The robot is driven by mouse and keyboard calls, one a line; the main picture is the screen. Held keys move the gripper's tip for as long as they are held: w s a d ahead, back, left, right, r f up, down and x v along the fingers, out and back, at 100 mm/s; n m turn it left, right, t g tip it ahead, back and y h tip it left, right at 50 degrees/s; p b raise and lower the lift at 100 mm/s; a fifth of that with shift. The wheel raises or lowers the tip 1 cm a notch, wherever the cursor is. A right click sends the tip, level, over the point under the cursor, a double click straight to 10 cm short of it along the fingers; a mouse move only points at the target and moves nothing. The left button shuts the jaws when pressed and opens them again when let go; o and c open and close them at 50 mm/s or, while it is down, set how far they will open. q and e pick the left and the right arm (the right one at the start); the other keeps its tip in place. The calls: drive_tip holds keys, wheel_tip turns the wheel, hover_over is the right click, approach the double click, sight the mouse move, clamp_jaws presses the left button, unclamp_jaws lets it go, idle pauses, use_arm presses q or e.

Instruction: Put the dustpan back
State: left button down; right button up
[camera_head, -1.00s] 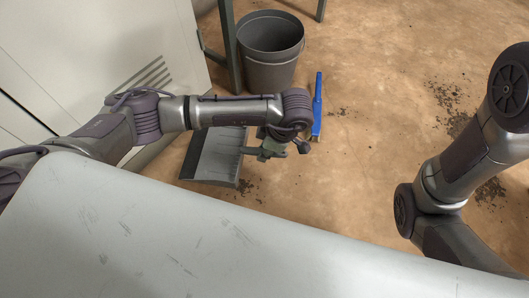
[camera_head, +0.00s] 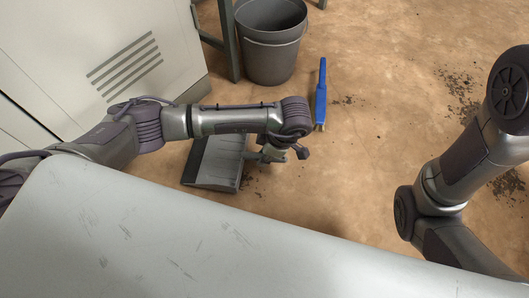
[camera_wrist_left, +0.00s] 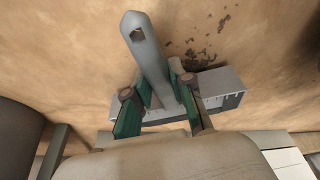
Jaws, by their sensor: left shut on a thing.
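The grey dustpan (camera_head: 215,162) shows in the head view at centre left, partly behind my left arm. My left gripper (camera_head: 272,153) is at the dustpan's right side, where its handle is. In the left wrist view my left gripper (camera_wrist_left: 158,88) is shut on the grey dustpan handle (camera_wrist_left: 144,42), with a green-sided finger on each side. The pan (camera_wrist_left: 222,82) lies beyond the fingers and is partly hidden by them. I cannot tell whether the pan touches the floor. Part of my right arm shows at the right of the head view; its gripper is out of view.
A dark bucket (camera_head: 270,45) stands at the top, next to a green-grey metal leg (camera_head: 230,40). A blue brush (camera_head: 320,95) is right of it. A pale vented cabinet (camera_head: 110,45) is at upper left. Dark debris (camera_head: 460,90) lies on the floor at right.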

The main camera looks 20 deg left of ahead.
use_arm(q)
drive_tip(key=shift+f+b, duration=0.3)
drive_tip(key=shift+f, duration=0.5)
drive_tip(key=c, duration=0.9)
unclamp_jaws()
drive_tip(key=shift+c, duration=0.2)
drive_tip(key=shift+r, duration=0.1)
drive_tip(key=v, duration=1.2)
